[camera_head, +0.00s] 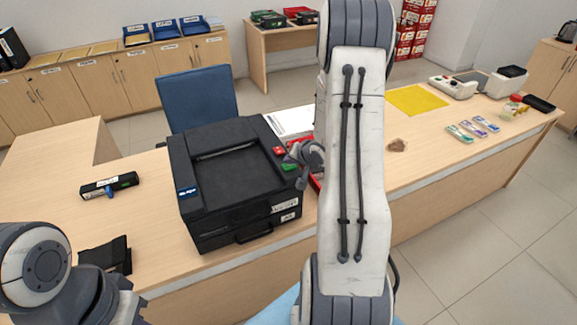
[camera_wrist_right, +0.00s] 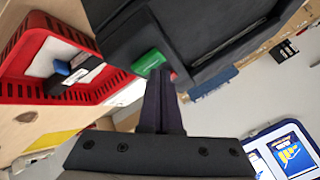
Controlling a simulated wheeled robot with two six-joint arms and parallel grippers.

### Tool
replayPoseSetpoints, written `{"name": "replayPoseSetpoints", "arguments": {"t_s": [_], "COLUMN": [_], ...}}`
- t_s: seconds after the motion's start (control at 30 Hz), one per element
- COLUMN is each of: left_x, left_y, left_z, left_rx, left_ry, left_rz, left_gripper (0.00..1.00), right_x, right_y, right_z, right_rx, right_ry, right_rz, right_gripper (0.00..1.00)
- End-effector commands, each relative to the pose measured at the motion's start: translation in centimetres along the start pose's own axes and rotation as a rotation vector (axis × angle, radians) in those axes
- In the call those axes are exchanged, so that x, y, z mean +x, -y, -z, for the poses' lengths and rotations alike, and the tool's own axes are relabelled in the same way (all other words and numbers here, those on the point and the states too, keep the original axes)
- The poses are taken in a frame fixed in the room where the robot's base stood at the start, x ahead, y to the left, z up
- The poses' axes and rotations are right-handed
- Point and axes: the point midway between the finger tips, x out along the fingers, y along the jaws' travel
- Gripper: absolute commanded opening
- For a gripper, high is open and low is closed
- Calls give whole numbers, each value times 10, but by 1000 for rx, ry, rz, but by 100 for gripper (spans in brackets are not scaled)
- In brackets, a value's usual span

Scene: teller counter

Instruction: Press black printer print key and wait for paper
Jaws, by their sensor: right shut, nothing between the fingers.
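The black printer (camera_head: 225,150) stands on the counter, with a green key (camera_head: 289,165) and a red key (camera_head: 279,151) at its right edge. My right gripper (camera_head: 293,158) is shut and empty beside these keys. In the right wrist view its fingertips (camera_wrist_right: 161,74) overlap the lower edge of the green key (camera_wrist_right: 148,62). A sliver of the red key (camera_wrist_right: 173,76) shows just right of the fingers. I cannot tell whether the tips touch either key. No printed sheet is visible on the printer. My left arm is at the lower left, its fingers not visible.
A red tray (camera_wrist_right: 40,92) holding small items lies beside the printer, partly hidden by my right arm in the head view. A labelled black device (camera_head: 110,185) and a black pouch-like item (camera_head: 108,254) lie left. A blue chair (camera_head: 198,98) stands behind.

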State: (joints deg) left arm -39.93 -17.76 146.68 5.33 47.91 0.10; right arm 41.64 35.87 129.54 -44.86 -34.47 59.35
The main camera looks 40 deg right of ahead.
Motion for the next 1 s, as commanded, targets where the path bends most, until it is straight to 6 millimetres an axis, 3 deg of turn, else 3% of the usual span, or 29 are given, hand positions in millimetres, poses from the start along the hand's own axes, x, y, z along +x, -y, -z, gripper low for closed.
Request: {"name": "replayPoseSetpoints", "arguments": {"t_s": [1.0], "left_x": [5], "left_y": [0], "left_z": [0], "left_rx": [0], "left_ry": [0], "left_rz": [0], "left_gripper": [0], "right_x": [6], "right_y": [-5], "right_z": [-5], "right_rx": [0], "right_ry": [0], "right_rz": [-1], "right_gripper": [0]}}
